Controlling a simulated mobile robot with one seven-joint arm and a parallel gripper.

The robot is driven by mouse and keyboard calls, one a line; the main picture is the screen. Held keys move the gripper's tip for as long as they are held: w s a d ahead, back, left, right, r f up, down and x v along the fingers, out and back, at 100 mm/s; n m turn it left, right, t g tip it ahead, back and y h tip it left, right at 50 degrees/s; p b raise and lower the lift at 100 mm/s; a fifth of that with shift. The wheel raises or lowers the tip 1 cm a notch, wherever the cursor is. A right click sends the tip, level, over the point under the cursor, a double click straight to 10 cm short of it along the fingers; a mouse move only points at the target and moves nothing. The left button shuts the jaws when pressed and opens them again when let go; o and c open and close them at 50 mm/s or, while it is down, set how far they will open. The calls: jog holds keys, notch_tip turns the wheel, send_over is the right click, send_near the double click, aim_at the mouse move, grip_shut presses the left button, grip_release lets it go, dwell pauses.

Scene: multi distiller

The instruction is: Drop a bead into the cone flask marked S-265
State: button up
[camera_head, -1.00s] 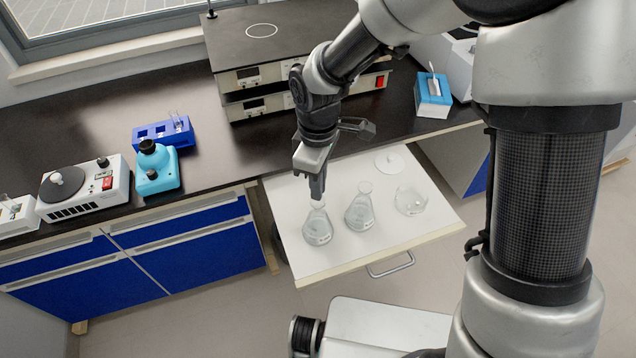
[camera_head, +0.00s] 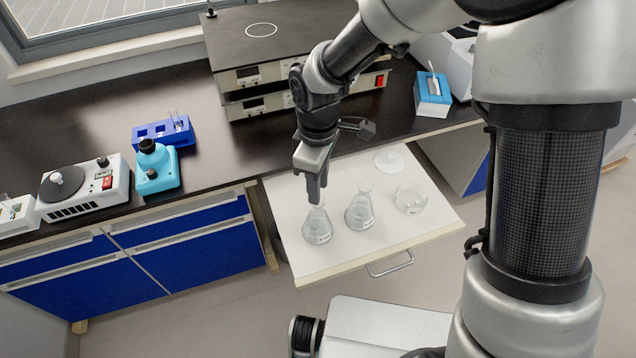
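Two cone flasks stand upright on the white pull-out shelf: a left flask (camera_head: 318,228) and a right flask (camera_head: 360,211). Each carries a small label too small to read, so I cannot tell which is S-265. My gripper (camera_head: 314,196) points down directly over the mouth of the left flask, with its fingertips at or just above the neck. The fingers look close together, but I cannot make out whether they are open or shut. No bead is visible.
A glass dish (camera_head: 409,201) and a round white lid (camera_head: 389,161) sit on the white shelf (camera_head: 300,262), right of the flasks. Hot plates (camera_head: 262,86) stand behind my arm. A blue box (camera_head: 432,97) is at the back right. The shelf's front is clear.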

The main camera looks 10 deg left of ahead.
jog(key=shift+r, duration=0.1)
notch_tip(320, 180, up, 17)
jog(key=p, duration=0.1)
jog(key=shift+r+p, duration=0.15)
jog(key=shift+p, duration=0.2)
dwell(0.5)
jog(key=s+d+r+m+t+p, duration=0.1)
jog(key=s+d+r+m, duration=0.3)
jog(key=d, duration=0.4)
jog(key=s+d+r+m+t+p, duration=0.2)
jog(key=s+d+r+m, duration=0.1)
jog(key=d+m, duration=0.3)
jog(key=s+d+r+m+t+p, duration=0.1)
jog(key=s+d+r+m, duration=0.3)
jog(key=d, duration=0.5)
jog(key=shift+s+d+r+m+t, duration=0.35)
jog(key=shift+m+t, duration=0.45)
jog(key=shift+m, duration=0.3)
